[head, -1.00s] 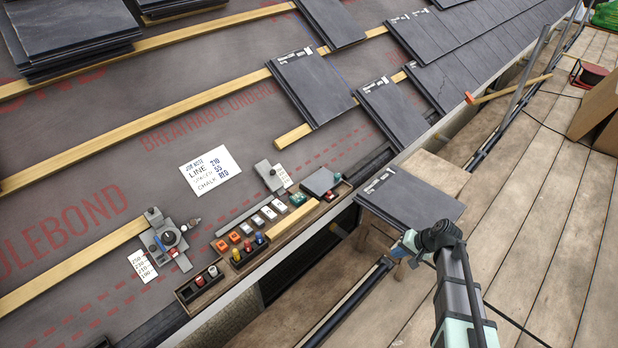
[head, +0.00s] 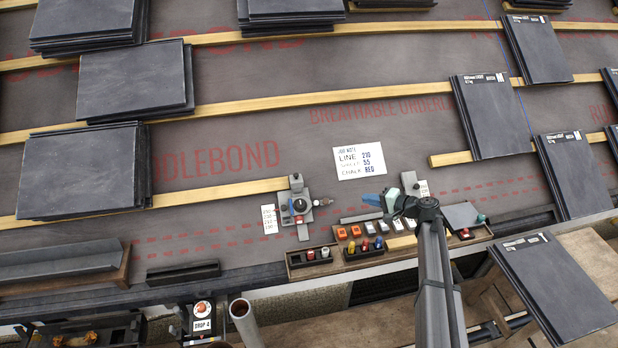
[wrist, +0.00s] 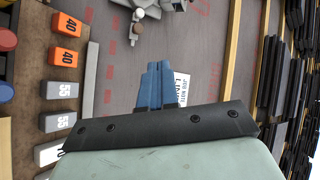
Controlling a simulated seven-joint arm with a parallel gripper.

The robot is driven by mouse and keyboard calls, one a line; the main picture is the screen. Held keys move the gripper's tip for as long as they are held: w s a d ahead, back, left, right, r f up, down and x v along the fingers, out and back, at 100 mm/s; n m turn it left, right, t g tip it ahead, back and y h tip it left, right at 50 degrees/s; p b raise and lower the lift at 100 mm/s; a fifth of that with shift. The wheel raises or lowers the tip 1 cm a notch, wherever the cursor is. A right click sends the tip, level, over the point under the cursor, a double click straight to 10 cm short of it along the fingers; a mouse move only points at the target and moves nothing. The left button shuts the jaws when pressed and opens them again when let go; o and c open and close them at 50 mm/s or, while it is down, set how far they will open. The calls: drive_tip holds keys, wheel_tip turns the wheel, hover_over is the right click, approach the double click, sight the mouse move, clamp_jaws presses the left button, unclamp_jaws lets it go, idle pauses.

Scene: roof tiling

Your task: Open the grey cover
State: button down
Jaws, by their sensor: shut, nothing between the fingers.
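A flat grey square cover (head: 461,215) lies at the right end of the row of small trays at the roof's lower edge. My gripper (head: 373,199) is shut and empty, left of the cover and above the numbered blocks, its blue fingers pointing left. In the wrist view the shut blue fingers (wrist: 159,84) lie side by side with nothing between them. The cover does not show in the wrist view. In the head view my arm stands in front of part of the trays left of the cover.
Orange and grey numbered blocks (wrist: 64,57) lie close to my gripper. A job note (head: 359,162) lies above. Slates (head: 555,285) are stacked at right.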

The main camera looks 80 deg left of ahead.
drive_tip(key=g, duration=0.2)
approach(291, 179)
drive_tip(key=shift+n, duration=0.3)
drive_tip(key=s+a, duration=0.1)
drive_tip(key=a, duration=0.1)
drive_tip(key=s+a, duration=0.1)
drive_tip(key=a, duration=0.1)
drive_tip(key=shift+s+r, duration=0.1)
drive_tip(key=s, duration=0.5)
drive_tip(key=shift+d, duration=0.1)
drive_tip(key=v, duration=1.4)
drive_tip(key=shift+s, duration=0.1)
